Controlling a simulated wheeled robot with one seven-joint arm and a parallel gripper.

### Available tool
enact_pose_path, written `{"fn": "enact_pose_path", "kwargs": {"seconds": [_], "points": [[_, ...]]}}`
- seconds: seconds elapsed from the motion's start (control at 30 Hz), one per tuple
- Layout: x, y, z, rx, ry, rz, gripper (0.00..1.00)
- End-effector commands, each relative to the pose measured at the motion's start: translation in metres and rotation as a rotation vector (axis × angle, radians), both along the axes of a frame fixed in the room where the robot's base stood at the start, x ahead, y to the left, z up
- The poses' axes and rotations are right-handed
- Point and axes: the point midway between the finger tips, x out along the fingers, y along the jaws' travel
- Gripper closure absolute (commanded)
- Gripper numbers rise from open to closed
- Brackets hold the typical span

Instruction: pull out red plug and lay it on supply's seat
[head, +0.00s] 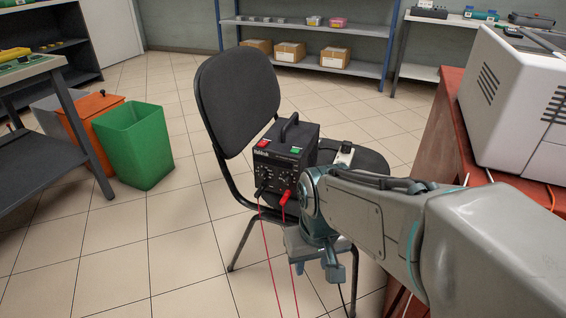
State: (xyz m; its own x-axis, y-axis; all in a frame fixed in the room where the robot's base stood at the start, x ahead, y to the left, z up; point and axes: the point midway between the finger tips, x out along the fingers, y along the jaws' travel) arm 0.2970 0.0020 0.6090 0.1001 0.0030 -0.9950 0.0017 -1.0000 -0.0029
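The supply (288,152) is a black box with a top handle, standing on the seat (371,163) of a black chair. The red plug (285,197) is at the lower right of the supply's front, with a red lead hanging down. It appears to be in its socket. A black plug (261,191) sits to its left, with another red lead below it. My gripper (333,268) is below and right of the red plug, in front of the chair, and appears apart from the plug. Its fingers are not clear, so I cannot tell open from shut. My arm hides part of the seat.
A small light-topped object (346,153) is on the seat right of the supply. The chair back (237,100) rises behind left. A red-brown bench (441,121) with a white machine (519,105) is at right. A green bin (134,146) stands left on open tiled floor.

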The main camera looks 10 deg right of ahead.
Motion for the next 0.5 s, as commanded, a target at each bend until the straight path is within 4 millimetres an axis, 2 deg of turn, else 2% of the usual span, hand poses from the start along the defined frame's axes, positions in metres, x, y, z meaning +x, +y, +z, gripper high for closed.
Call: {"fn": "enact_pose_path", "kwargs": {"seconds": [0.37, 0.5], "points": [[0.0, -0.0003, -0.0003, -0.004, 0.005, 0.005, 0.63], [-0.0002, -0.0052, -0.0053, -0.055, 0.069, 0.05, 0.63]]}}
